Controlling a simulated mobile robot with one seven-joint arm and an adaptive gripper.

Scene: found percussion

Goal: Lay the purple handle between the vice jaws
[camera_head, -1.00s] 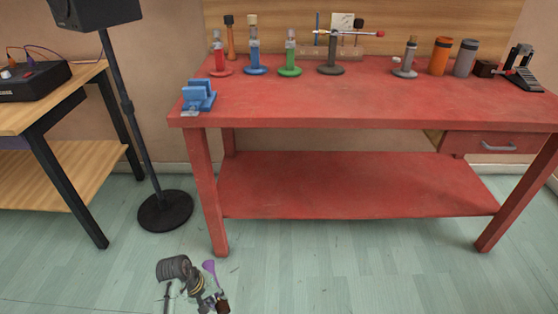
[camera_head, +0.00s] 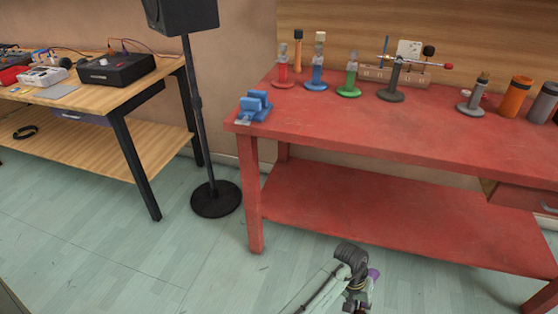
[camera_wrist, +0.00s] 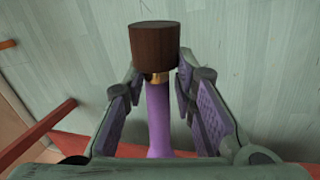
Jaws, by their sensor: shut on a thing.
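The blue vice (camera_head: 254,107) sits on the front left corner of the red workbench (camera_head: 340,118). Its jaws show as two blue blocks with a gap between them. My gripper (camera_wrist: 160,98) is shut on the purple handle (camera_wrist: 158,122), with a finger on either side of it. A dark brown cylindrical head (camera_wrist: 153,48) is at the far end of the handle. In the head view my gripper (camera_head: 357,300) is low in front of the bench, well below the vice, and a bit of purple (camera_head: 374,273) shows beside it.
Several coloured stands (camera_head: 349,80) line the back of the bench, with an orange cylinder (camera_head: 516,97) to their right. A black speaker stand (camera_head: 215,198) rises from the floor left of the bench. A wooden table with electronics (camera_head: 114,68) is at far left.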

